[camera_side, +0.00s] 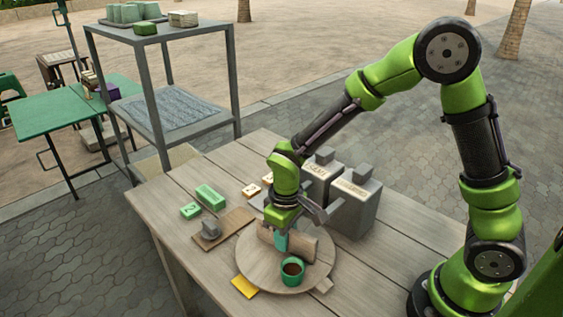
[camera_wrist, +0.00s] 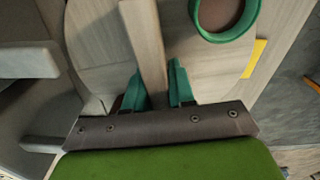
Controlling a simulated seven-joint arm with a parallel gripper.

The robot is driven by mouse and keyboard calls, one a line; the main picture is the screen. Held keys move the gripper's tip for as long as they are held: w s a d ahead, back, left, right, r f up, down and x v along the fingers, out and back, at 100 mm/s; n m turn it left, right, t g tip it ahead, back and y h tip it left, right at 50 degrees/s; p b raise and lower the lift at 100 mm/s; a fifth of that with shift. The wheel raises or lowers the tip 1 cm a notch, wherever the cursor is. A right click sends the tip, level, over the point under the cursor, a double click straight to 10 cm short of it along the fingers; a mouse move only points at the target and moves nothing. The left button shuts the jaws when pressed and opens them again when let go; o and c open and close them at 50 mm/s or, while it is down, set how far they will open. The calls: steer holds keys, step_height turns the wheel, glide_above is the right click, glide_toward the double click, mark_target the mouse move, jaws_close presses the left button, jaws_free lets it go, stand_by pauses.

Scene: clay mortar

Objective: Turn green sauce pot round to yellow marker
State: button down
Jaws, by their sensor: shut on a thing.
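A round wooden turntable (camera_side: 252,262) lies on the table, with an upright wooden bar (camera_side: 303,246) across it. The green sauce pot (camera_side: 291,271), with brown contents, stands upright on the turntable in front of the bar. The pot (camera_wrist: 226,14) is cut off by the top edge of the wrist view. The yellow marker (camera_side: 245,287) lies at the turntable's front-left edge, left of the pot and apart from it; it also shows in the wrist view (camera_wrist: 255,58). My gripper (camera_side: 282,242) points down, its teal fingers shut on the bar (camera_wrist: 146,45), beside the pot.
Two grey lidded boxes (camera_side: 356,202) stand close behind the turntable. A small board (camera_side: 234,220) with a grey object (camera_side: 211,230) lies to its left. Green blocks (camera_side: 210,196) and numbered tiles lie further back. A metal shelf (camera_side: 160,70) stands behind the table. The front-left tabletop is clear.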

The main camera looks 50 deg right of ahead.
steer(key=shift+r+m, duration=0.1)
steer(key=shift+m, duration=5.4)
steer(key=c, duration=1)
jaws_free()
steer(key=shift+c, duration=0.2)
step_height(320, 180, up, 17)
